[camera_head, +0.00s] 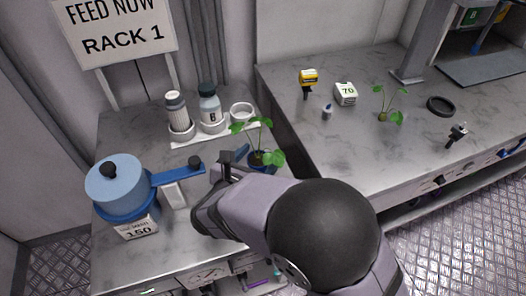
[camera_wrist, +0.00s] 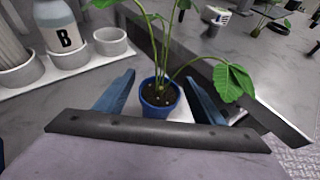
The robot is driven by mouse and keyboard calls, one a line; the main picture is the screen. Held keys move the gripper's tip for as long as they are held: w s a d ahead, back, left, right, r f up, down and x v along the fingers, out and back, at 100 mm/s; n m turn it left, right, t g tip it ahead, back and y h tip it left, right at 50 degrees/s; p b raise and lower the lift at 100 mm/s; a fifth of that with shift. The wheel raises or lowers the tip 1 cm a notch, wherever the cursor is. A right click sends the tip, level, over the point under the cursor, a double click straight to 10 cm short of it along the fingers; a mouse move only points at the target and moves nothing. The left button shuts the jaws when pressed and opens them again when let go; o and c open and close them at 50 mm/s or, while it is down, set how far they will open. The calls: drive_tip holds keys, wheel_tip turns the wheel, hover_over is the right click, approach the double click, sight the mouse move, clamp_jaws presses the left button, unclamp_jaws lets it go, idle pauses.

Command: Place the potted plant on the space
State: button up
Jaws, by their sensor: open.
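The potted plant, green leaves in a small blue pot (camera_head: 262,160), stands on the left counter near its right edge. In the wrist view its pot (camera_wrist: 158,97) appears upright between the two blue fingers of my gripper (camera_wrist: 160,80). The fingers are open, with a visible gap on each side of the pot. A white patch shows under and behind the pot. A white tray (camera_wrist: 50,83) holds two bottles and an empty round white holder (camera_head: 241,112), also in the wrist view (camera_wrist: 110,41). My arm hides part of the counter in the head view.
A blue pot with a long handle (camera_head: 117,185) stands on the left of the counter, its handle reaching towards my gripper. The right counter (camera_head: 350,145) bears a seedling (camera_head: 390,116), a black ring (camera_head: 440,106), a white block marked 70 (camera_head: 345,94) and small tools.

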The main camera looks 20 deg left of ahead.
drive_tip(key=v, duration=0.9)
drive_tip(key=shift+d, duration=0.1)
